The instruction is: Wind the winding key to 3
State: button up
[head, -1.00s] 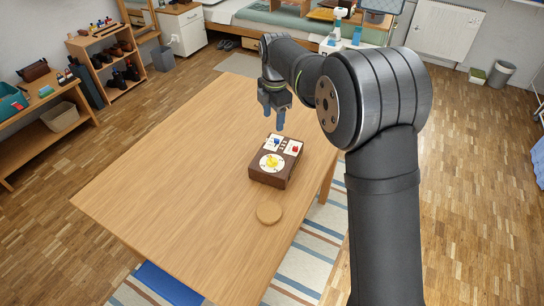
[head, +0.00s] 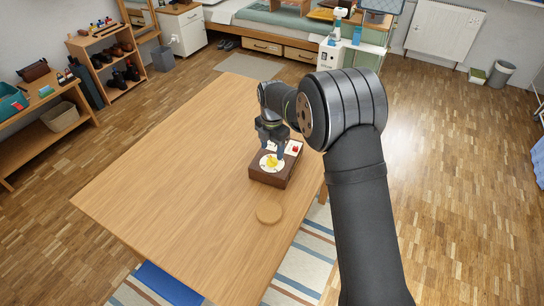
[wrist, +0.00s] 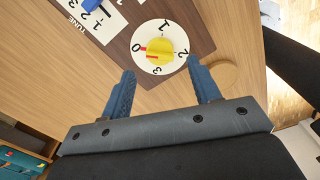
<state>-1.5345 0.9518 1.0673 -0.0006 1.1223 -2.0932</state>
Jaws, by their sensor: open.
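The yellow winding key (wrist: 160,50) stands at the middle of a white round dial (wrist: 141,36) marked 0, 1, 2 and 3. A red mark on the key's left side points toward the 0. The key also shows in the head view (head: 271,161), on the brown box (head: 265,180) on the table. My gripper (wrist: 162,70) is open and empty, with blue fingers on both sides of the dial's lower part in the wrist view. In the head view my gripper (head: 272,149) is over the box, just behind the key. The fingers appear apart from the key.
A white panel marked TUNE with a blue slider (wrist: 92,5) lies beside the dial. A red button (head: 295,149) sits on the box's right. A round wooden disc (head: 269,212) lies on the table in front. The table's left (head: 170,180) is clear.

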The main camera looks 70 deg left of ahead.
aim_at(272, 158)
jog(key=shift+f, duration=2.25)
jog(key=shift+c, duration=0.3)
jog(key=c, duration=0.9)
